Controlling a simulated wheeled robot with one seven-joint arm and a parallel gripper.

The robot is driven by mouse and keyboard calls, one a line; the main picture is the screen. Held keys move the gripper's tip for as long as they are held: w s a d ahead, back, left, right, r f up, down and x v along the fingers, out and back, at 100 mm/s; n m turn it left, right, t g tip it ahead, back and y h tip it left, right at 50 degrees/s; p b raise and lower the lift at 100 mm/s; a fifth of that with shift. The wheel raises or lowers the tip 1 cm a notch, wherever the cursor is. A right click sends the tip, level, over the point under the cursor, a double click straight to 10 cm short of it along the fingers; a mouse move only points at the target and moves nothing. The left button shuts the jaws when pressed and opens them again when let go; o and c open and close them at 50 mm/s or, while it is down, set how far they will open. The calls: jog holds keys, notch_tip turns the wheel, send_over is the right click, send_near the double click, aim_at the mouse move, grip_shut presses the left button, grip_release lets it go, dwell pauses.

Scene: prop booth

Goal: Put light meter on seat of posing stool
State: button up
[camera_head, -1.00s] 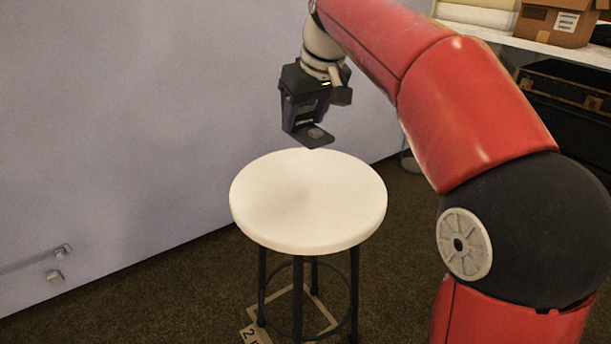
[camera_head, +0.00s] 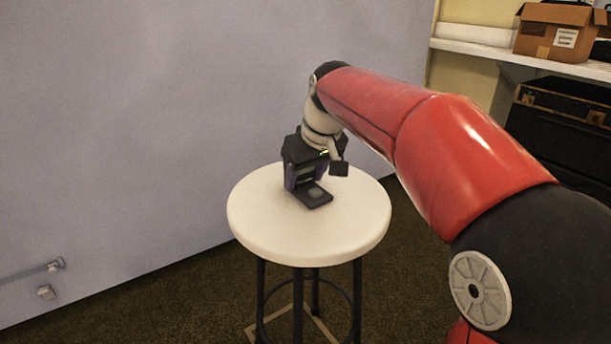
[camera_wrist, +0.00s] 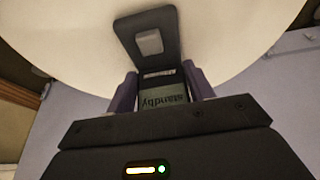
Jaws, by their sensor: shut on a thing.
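The light meter (camera_head: 314,194) is a small dark device with a flat plate and a pale square pad. Its screen reads "standby" in the wrist view, where the meter (camera_wrist: 151,45) sits between two purple fingers. In the wrist view the seat (camera_wrist: 230,40) fills the background behind the meter.
A grey-lilac wall (camera_head: 130,110) stands behind and left of the stool. A white shelf (camera_head: 490,50) with a cardboard box (camera_head: 553,30) and a black case (camera_head: 565,110) are at the right. The right and front of the seat are clear.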

jog(key=shift+f, duration=0.1)
jog(key=o, duration=1.2)
jog(key=p+v, duration=0.3)
jog(key=v, duration=0.9)
jog(key=s+d+f+m+h, duration=0.1)
jog(key=s+d+f+m, duration=0.1)
jog(key=s+d+f, duration=0.2)
jog(key=s+d+f+m+t, duration=0.1)
jog(key=s+d+f, duration=0.3)
jog(key=s+f, duration=0.4)
jog(key=s+d+f+m+h, duration=0.1)
jog(key=s+d+f+m, duration=0.2)
jog(key=s+f, duration=0.3)
jog(key=shift+s+d+m+t+h, duration=0.15)
jog(key=shift+s+d, duration=0.1)
jog(key=shift+s, duration=0.55)
jog(key=shift+s+d+m+t+h, duration=0.1)
jog(key=shift+s+d, duration=0.15)
jog(key=shift+s, duration=0.55)
jog(key=shift+s+d+m+t+h, duration=0.15)
jog(key=shift+s+d, duration=0.1)
jog(key=shift+s, duration=0.55)
jog(key=shift+r, duration=0.1)
